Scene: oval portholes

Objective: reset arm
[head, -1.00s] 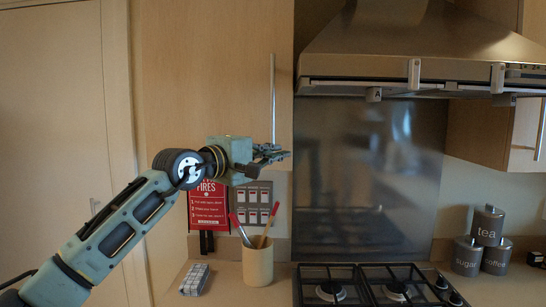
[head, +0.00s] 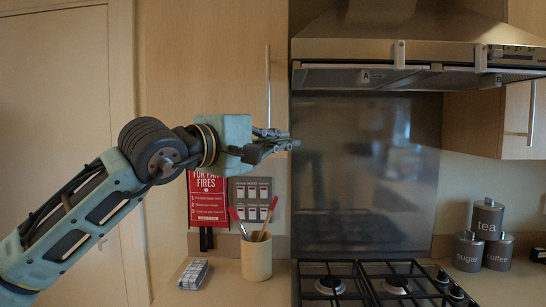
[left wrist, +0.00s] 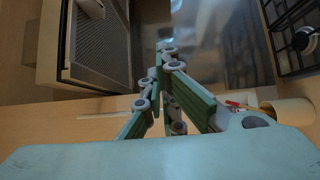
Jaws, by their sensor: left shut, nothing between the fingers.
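My left gripper (head: 282,142) is shut and empty in the head view. It is raised in front of the wooden cupboard door, beside its vertical handle, and points right toward the steel backsplash. In the left wrist view my left gripper (left wrist: 165,48) shows its fingertips together with nothing between them. My left arm comes in from the lower left. My right gripper is not in either view.
Canisters (head: 487,220) stand far right.

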